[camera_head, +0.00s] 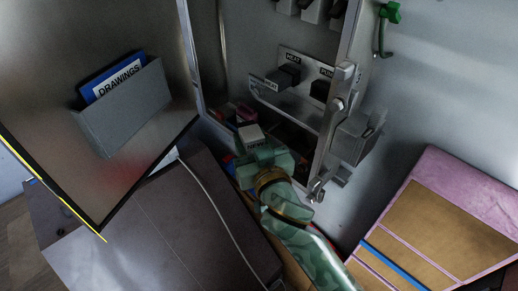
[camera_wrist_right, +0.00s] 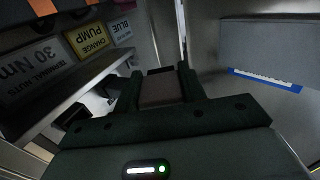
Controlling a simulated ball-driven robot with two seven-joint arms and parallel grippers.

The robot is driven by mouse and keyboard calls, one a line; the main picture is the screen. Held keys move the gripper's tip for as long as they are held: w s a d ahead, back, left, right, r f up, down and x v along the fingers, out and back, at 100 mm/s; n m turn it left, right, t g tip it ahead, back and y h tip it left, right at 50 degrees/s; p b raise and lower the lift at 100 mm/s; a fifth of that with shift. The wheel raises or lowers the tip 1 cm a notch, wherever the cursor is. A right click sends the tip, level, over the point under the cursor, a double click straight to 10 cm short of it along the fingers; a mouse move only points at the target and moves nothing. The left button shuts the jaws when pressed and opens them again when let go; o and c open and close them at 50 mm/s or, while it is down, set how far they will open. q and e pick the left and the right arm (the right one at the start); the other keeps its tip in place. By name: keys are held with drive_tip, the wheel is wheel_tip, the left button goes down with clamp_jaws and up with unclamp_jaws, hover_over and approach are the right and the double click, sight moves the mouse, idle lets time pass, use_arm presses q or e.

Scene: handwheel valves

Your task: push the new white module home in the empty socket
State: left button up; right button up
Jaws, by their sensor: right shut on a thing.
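The white module (camera_head: 250,134) is a small pale block at the tip of my right gripper (camera_head: 262,152), just inside the cabinet's lower front opening. In the right wrist view the gripper's dark green fingers (camera_wrist_right: 158,90) are shut on the module (camera_wrist_right: 160,92), which looks grey-brown in shadow. The module is held apart from the rail (camera_head: 297,100) with the HEAT and PUMP labels, below and left of it. A dark module (camera_head: 288,74) sits by the HEAT label and another dark one (camera_head: 320,90) by PUMP. I cannot make out the empty socket. My left gripper is out of view.
The open cabinet door (camera_head: 150,165) with a grey DRAWINGS pocket (camera_head: 125,108) is at the left. The cabinet's metal edge (camera_head: 340,130) stands right of the gripper. Signs, including CHANGE PUMP (camera_wrist_right: 86,40), stand on a shelf in the wrist view. A pink-edged board (camera_head: 440,220) is lower right.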

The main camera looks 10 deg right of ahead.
sight(258, 128)
drive_tip(key=w+m+h, duration=0.1)
drive_tip(key=h, duration=0.1)
drive_tip(key=w+d+m+h, duration=0.1)
drive_tip(key=m+h, duration=0.1)
drive_tip(key=h, duration=0.1)
drive_tip(key=w+d+m+h, duration=0.1)
drive_tip(key=w+m+h, duration=0.1)
drive_tip(key=h, duration=0.1)
drive_tip(key=shift+r, duration=0.1)
drive_tip(key=s+d+r+m+g+h, duration=0.4)
drive_tip(key=m+h, duration=0.4)
drive_tip(key=h, duration=0.2)
drive_tip(key=shift+s+d+r+g, duration=0.15)
drive_tip(key=shift+d+r+g, duration=0.45)
drive_tip(key=shift+g, duration=0.6)
drive_tip(key=shift+d, duration=0.1)
drive_tip(key=shift+p+x, duration=0.45)
drive_tip(key=shift+x, duration=2.35)
drive_tip(key=shift+b+x, duration=0.55)
drive_tip(key=shift+x, duration=0.65)
drive_tip(key=shift+r, duration=0.1)
